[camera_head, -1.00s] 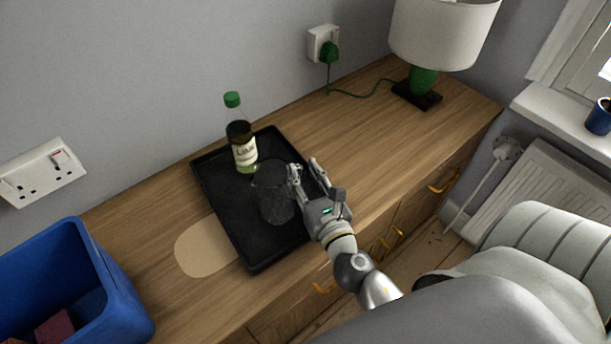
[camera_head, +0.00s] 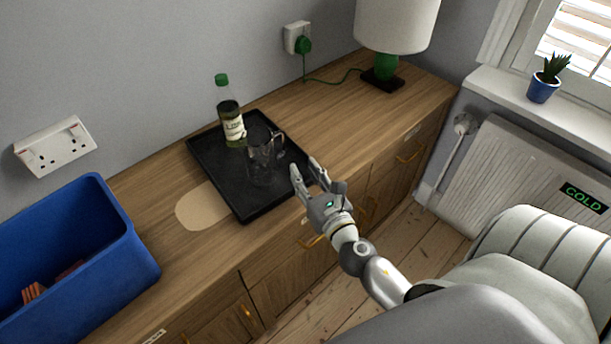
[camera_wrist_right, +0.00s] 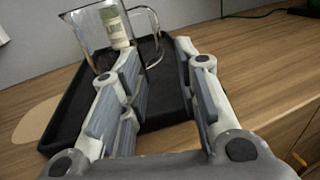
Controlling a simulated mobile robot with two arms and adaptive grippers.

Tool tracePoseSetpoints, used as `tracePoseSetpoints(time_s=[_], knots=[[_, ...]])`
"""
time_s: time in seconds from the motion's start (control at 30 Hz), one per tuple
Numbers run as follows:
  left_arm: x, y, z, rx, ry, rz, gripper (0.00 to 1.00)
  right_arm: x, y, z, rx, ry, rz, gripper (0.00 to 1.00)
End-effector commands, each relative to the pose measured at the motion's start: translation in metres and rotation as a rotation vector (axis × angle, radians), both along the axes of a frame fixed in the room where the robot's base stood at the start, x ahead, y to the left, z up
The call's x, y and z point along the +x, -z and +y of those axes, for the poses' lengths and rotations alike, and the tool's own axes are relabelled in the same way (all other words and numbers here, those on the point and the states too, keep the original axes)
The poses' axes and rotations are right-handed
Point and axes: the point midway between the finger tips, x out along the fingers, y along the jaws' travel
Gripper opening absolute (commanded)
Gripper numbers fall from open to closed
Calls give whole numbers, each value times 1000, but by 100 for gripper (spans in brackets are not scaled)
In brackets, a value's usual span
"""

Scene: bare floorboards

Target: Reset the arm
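My right gripper (camera_head: 309,175) is open and empty at the right front edge of the black tray (camera_head: 247,207), on the wooden sideboard. In the right wrist view its two fingers (camera_wrist_right: 165,75) stand apart with nothing between them. A clear glass jug (camera_head: 262,160) stands upright on the tray, left of the fingers and apart from them in the head view. It also shows beyond the fingers in the right wrist view (camera_wrist_right: 92,37). A green-capped bottle (camera_head: 231,120) stands on the tray behind the jug. My left gripper is not in view.
A blue bin (camera_head: 120,235) with reddish items inside is at the left. A lamp (camera_head: 395,25) stands at the sideboard's far right end. A radiator (camera_head: 520,170) with a "COLD" sign is right, below a sill with a potted plant (camera_head: 545,82).

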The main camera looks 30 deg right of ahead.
Motion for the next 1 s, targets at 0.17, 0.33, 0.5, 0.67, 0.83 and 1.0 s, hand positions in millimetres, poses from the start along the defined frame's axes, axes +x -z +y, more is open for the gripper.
tracePoseSetpoints(time_s=[0.17, 0.33, 0.5, 0.67, 0.83, 1.0], knots=[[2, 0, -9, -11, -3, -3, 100, 0, 0, 0, 0, 0, 0, 30], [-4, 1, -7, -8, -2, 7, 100, 0, 0, 0, 0, 0, 0, 30], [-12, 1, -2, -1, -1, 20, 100, -4, -2, -8, 138, 52, -11, 30], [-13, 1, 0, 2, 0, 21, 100, -24, 3, -31, 630, 242, -47, 30], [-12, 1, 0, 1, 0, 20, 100, -62, 35, -39, 1285, 540, -75, 30], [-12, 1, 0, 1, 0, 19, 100, -109, 73, -12, 1837, 894, -71, 30]])
